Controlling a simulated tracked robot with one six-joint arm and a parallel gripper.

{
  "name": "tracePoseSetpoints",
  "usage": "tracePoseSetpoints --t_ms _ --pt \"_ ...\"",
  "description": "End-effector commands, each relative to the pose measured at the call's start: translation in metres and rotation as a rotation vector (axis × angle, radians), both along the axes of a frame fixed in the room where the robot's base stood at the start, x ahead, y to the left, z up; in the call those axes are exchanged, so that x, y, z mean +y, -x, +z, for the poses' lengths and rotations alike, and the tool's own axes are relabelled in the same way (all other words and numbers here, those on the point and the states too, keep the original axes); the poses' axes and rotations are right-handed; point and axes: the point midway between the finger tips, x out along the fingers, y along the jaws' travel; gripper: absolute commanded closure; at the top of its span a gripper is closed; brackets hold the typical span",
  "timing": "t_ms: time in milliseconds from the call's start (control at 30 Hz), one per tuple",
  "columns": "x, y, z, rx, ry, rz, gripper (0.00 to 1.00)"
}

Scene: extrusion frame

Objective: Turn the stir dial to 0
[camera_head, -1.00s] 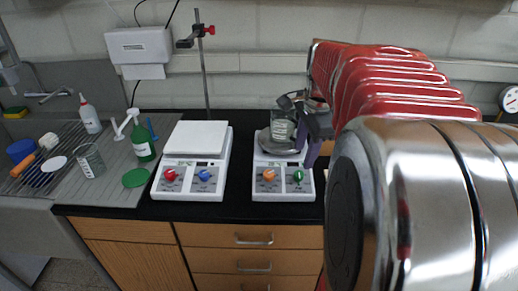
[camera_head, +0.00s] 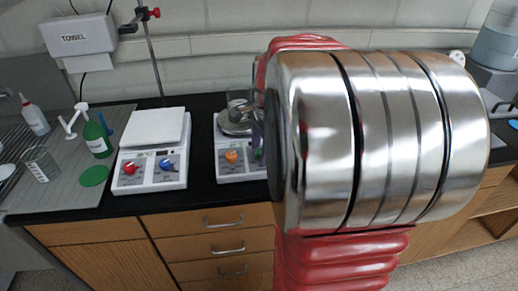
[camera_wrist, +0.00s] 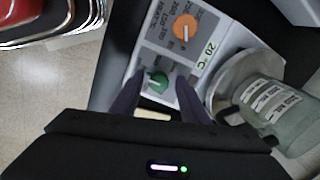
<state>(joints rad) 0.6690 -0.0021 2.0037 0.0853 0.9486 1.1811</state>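The right white hotplate (camera_head: 228,172) has an orange dial (camera_head: 231,156) and a green dial (camera_head: 259,154), the green one partly hidden by my arm. In the wrist view the orange dial (camera_wrist: 186,27) sits among printed numbers, beside a display reading 20 °C. The green dial (camera_wrist: 158,83) has a pale pointer mark; its scale is too blurred to read, and I cannot tell which dial is labelled stir. My gripper (camera_wrist: 160,86) is open, its dark purple fingers apart on either side of the green dial. Contact is not clear.
A glass beaker (camera_wrist: 278,108) stands on the right hotplate's round plate (camera_wrist: 222,88), close beside my gripper. A second hotplate (camera_head: 152,150) with red and blue dials stands to the left.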

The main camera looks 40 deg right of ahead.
Motion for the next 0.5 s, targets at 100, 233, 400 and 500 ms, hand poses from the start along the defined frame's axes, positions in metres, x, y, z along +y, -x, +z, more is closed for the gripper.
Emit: tracePoseSetpoints --t_ms 100,233,400,500 --pt "-0.0001 0.0001 0.0002 0.0 0.0 0.0 0.68" --pt "-0.0002 0.0001 0.0003 0.0 0.0 0.0 0.78" --pt "-0.0003 -0.0002 0.0006 -0.002 0.001 0.0 0.9" --pt "-0.0005 -0.0004 0.0008 -0.002 0.002 0.0 0.97"
